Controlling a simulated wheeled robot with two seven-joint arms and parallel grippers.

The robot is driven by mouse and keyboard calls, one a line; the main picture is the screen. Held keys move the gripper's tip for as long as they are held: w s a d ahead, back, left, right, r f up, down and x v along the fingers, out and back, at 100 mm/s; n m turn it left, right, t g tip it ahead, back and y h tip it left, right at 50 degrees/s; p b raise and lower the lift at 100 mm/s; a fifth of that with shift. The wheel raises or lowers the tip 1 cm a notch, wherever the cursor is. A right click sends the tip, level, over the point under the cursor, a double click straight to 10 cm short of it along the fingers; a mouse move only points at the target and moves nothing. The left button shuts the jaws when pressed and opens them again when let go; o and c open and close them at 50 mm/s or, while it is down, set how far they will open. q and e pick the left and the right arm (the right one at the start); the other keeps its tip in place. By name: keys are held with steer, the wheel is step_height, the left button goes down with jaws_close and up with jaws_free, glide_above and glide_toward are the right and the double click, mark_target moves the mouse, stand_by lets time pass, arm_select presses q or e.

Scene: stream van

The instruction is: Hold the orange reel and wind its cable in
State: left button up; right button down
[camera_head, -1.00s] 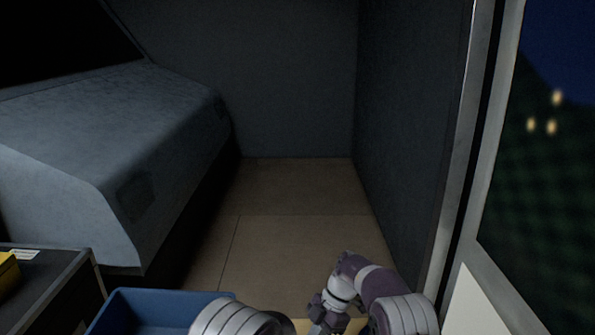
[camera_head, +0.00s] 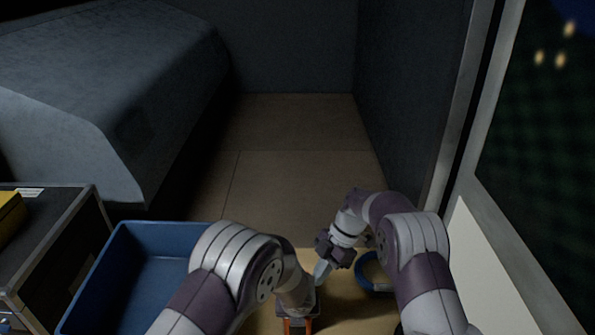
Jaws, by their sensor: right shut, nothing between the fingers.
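The orange reel (camera_head: 298,326) shows only in part at the bottom edge of the head view, as orange pieces with a dark part, below my left wrist. My left arm comes in from the lower left and its wrist end is just above the reel. The left fingers are hidden, so I cannot tell whether they hold it. My right gripper (camera_head: 321,273) is shut and empty, pointing down just above and right of the left wrist. I cannot make out the reel's cable or crank.
A light wooden surface (camera_head: 345,306) lies under both hands. A blue ring-shaped item (camera_head: 365,272) lies beside my right forearm. An empty-looking blue bin (camera_head: 150,285) stands left, next to a dark case (camera_head: 62,240) with a yellow item (camera_head: 10,215). Floor beyond is clear.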

steer(key=shift+s+d, duration=0.15)
steer(key=shift+s, duration=0.4)
steer(key=shift+d, duration=0.1)
stand_by(0.3)
steer(key=w+a+r, duration=0.2)
steer(key=w+r, duration=0.3)
steer(key=r, duration=0.2)
step_height(320, 180, down, 7)
steer(key=shift+s+d, duration=0.25)
steer(key=shift+s, duration=0.05)
stand_by(0.6)
steer(key=shift+s+a, duration=0.35)
steer(key=shift+s, duration=0.15)
stand_by(0.9)
